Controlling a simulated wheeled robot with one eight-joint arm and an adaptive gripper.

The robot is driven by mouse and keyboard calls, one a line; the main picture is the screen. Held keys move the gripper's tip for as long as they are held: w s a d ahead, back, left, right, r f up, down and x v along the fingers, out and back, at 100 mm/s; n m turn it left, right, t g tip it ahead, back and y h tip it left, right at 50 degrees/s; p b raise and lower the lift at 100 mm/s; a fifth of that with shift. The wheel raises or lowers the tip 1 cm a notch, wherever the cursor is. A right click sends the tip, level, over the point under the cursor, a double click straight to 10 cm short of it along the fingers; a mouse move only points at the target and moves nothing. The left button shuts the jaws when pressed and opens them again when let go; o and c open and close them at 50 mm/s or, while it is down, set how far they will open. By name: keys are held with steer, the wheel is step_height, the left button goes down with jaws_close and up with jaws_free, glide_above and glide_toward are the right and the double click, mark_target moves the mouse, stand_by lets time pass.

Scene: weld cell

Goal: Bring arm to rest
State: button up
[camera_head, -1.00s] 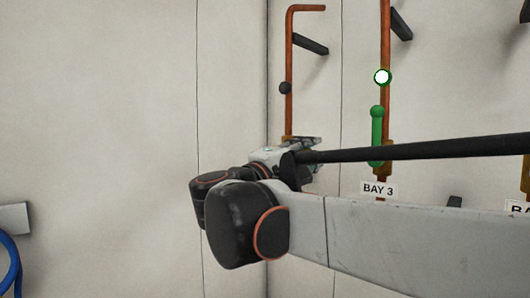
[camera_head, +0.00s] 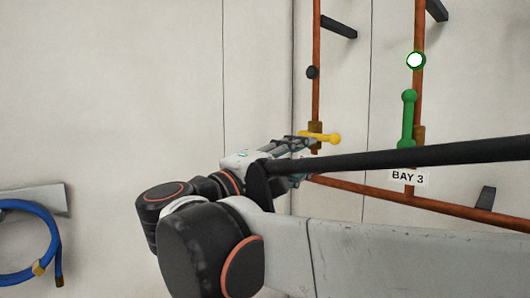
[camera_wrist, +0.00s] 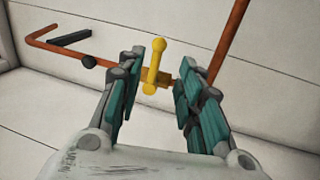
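My gripper (camera_wrist: 162,65) is open and empty, with its teal-padded fingers apart in the wrist view. Between and beyond the fingertips is a yellow valve handle (camera_wrist: 154,60) on a copper pipe (camera_wrist: 200,77); I cannot tell the exact gap. In the head view my gripper (camera_head: 300,150) is at the end of my outstretched arm, near the wall pipes. The yellow handle (camera_head: 325,137) shows just past it and sticks out to the right. The inside of the fingers is hidden in the head view.
A green handle (camera_head: 408,120) stands upright on a second pipe, below a lit green-rimmed lamp (camera_head: 416,61) and above a BAY 3 sign (camera_head: 408,177). A coiled blue hose (camera_head: 52,240) hangs at the left. The wall between is bare.

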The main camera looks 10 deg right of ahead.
stand_by(0.3)
steer(key=s+d+f+m+g+y, duration=0.1)
steer(key=s+d+f+g+y, duration=0.2)
steer(key=f, duration=0.6)
steer(key=s+d+f+y, duration=0.25)
steer(key=d+f, duration=0.25)
steer(key=f, duration=0.3)
steer(key=s+d+f+m+g+y, duration=0.15)
steer(key=d+f+y, duration=0.25)
steer(key=f, duration=0.5)
steer(key=s+a+f+m+y, duration=0.2)
steer(key=s+a+f+y, duration=0.15)
steer(key=f, duration=0.25)
steer(key=s+a+f+m+y, duration=0.2)
steer(key=s+f+y, duration=0.2)
steer(key=f, duration=0.1)
step_height(320, 180, down, 30)
steer(key=b, duration=2.9)
steer(key=shift+w+a+b, duration=0.2)
steer(key=shift+a+b, duration=0.1)
steer(key=shift+b, duration=0.05)
steer(key=shift+r, duration=0.1)
